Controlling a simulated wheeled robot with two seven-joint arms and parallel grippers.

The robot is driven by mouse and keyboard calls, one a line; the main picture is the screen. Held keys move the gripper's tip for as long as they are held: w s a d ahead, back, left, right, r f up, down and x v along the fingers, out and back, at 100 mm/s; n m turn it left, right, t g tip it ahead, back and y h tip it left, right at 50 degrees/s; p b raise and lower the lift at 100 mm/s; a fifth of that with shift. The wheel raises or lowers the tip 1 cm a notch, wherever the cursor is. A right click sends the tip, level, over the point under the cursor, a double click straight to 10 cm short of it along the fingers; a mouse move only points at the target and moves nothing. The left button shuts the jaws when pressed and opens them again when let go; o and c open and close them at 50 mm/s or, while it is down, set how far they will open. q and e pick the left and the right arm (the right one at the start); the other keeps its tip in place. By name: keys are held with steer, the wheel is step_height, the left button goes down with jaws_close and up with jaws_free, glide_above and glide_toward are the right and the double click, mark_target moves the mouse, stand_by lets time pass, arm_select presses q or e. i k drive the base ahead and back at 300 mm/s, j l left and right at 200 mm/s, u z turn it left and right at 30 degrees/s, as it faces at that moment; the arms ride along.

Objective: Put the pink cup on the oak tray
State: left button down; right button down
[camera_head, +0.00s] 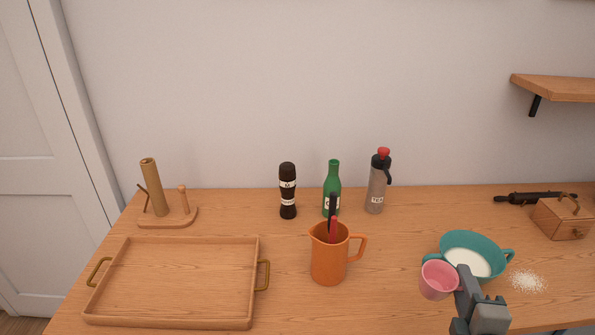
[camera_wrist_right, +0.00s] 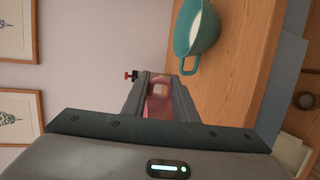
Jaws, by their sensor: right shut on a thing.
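The pink cup (camera_head: 437,281) is in my right gripper (camera_head: 463,287), at the lower right of the head view, in front of the teal bowl. The gripper is shut on it. In the right wrist view the pink cup (camera_wrist_right: 158,105) shows partly between the fingers (camera_wrist_right: 160,88); the rest of it is hidden. I cannot tell how far it is above the counter. The oak tray (camera_head: 247,285) lies empty at the left of the counter, with a brass handle at each end. My left gripper is not in view.
An orange jug (camera_head: 327,263) with utensils stands between tray and cup. A teal bowl (camera_head: 449,241) of white contents is behind the cup, with spilled white grains (camera_head: 528,281) beside it. A pepper mill (camera_head: 288,192), green bottle (camera_head: 332,180) and grey bottle (camera_head: 377,188) stand near the wall.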

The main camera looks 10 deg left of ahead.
mark_target(236, 255)
steer(key=j+u, duration=0.15)
steer(key=j, duration=0.5)
steer(key=i+j+u, duration=0.15)
steer(key=j, duration=0.55)
steer(key=i+j+u, duration=0.15)
steer(key=i+j, duration=0.1)
steer(key=j, duration=0.05)
